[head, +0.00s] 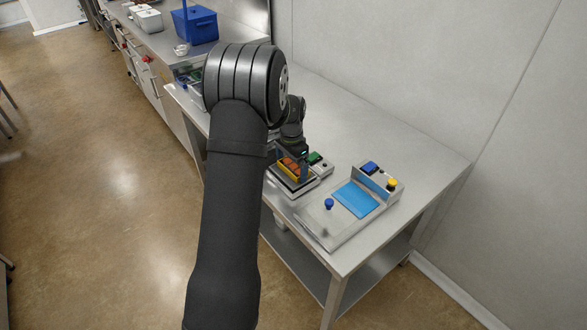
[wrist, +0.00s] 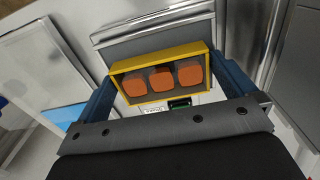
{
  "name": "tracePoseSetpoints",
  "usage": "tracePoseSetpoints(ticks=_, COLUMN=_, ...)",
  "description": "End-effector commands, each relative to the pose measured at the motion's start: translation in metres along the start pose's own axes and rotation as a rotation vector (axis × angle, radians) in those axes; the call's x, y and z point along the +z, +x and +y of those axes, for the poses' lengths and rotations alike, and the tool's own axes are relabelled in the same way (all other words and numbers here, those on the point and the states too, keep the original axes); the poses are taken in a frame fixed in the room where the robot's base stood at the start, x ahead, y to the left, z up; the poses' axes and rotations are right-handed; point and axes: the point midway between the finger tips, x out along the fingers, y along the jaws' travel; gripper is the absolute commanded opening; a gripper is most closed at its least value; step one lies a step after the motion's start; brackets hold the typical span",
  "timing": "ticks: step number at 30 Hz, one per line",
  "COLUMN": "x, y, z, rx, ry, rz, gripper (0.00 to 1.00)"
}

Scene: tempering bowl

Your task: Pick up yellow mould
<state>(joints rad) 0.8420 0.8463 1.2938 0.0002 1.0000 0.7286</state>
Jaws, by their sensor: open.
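The yellow mould (wrist: 128,67) is a shallow rectangular frame holding three orange-brown blocks. In the wrist view it lies between the two blue fingers of my gripper (wrist: 170,82), one at each short end. The jaws are open; I cannot tell whether either finger touches the mould. In the head view the mould (head: 288,172) shows on a small grey device (head: 299,187), partly covered by my gripper (head: 291,167) and arm.
A flat machine (head: 335,222) with a blue panel and blue and yellow knobs stands to the right on the steel table (head: 425,150). A blue box (head: 195,27) and white containers stand on the far counter. The table's back right is clear.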

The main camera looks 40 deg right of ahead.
Motion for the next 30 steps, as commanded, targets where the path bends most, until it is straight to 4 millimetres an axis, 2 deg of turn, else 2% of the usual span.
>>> tracePoseSetpoints(ticks=2, x=0.000, y=0.000, z=0.000, rx=0.000, ry=0.000, rz=0.000, gripper=1.00)
tracePoseSetpoints(ticks=6, x=0.000, y=0.000, z=0.000, rx=0.000, ry=0.000, rz=0.000, gripper=0.72)
tracePoseSetpoints(ticks=7, x=0.000, y=-0.001, z=0.000, rx=0.000, ry=0.000, rz=0.000, gripper=0.70)
tracePoseSetpoints(ticks=17, x=0.000, y=-0.004, z=0.000, rx=-0.001, ry=0.000, rz=0.001, gripper=0.69)
tracePoseSetpoints(ticks=20, x=0.000, y=-0.013, z=0.000, rx=-0.001, ry=0.000, rz=0.001, gripper=0.69)
tracePoseSetpoints(ticks=25, x=-0.001, y=-0.041, z=-0.001, rx=-0.002, ry=0.000, rz=0.003, gripper=0.69)
tracePoseSetpoints(ticks=26, x=-0.001, y=-0.046, z=0.002, rx=-0.001, ry=0.002, rz=0.001, gripper=0.69)
tracePoseSetpoints(ticks=30, x=-0.009, y=-0.064, z=0.037, rx=-0.001, ry=0.005, rz=0.002, gripper=0.69)
